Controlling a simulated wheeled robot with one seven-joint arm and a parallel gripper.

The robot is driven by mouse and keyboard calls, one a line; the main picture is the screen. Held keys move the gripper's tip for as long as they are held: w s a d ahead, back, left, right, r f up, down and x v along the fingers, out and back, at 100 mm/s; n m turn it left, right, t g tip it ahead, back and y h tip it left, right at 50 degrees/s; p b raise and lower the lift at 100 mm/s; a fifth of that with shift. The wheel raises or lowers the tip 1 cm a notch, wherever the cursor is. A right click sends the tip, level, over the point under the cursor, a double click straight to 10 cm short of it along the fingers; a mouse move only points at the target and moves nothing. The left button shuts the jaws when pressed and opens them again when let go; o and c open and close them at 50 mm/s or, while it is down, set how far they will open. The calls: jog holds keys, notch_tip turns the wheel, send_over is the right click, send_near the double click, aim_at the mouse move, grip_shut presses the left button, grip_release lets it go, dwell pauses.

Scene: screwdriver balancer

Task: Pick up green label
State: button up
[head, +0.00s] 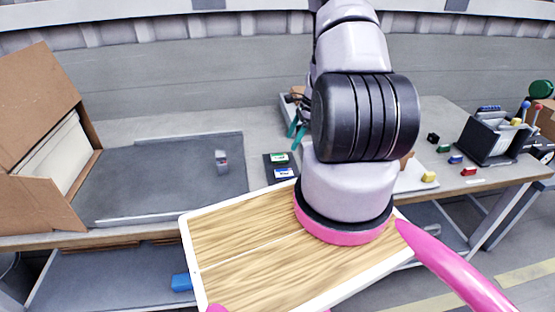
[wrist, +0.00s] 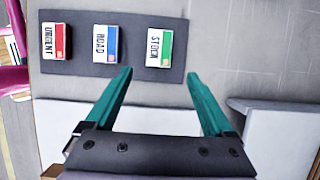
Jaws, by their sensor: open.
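The green label (wrist: 159,48) is a white card with a green edge and the word "STOCK". It lies at the right end of a dark strip (wrist: 140,73) in the wrist view. In the head view the green label (head: 279,159) lies above the blue one, partly beside my arm. My gripper (wrist: 160,75) is open and empty, its two teal fingers pointing at the strip. The green label lies just beyond the fingertips, between their lines, and is not touched.
A blue "ROAD" label (wrist: 105,44) and a red "URGENT" label (wrist: 53,41) lie left of the green one. A grey ledge (wrist: 275,110) is at right. In the head view, a cardboard box (head: 40,150) stands left and a black holder (head: 487,140) right.

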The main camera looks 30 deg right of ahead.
aim_at(285, 156)
jog(key=shift+x, duration=3.55)
jog(key=shift+s+d, duration=0.15)
jog(key=shift+d, duration=0.05)
grip_shut()
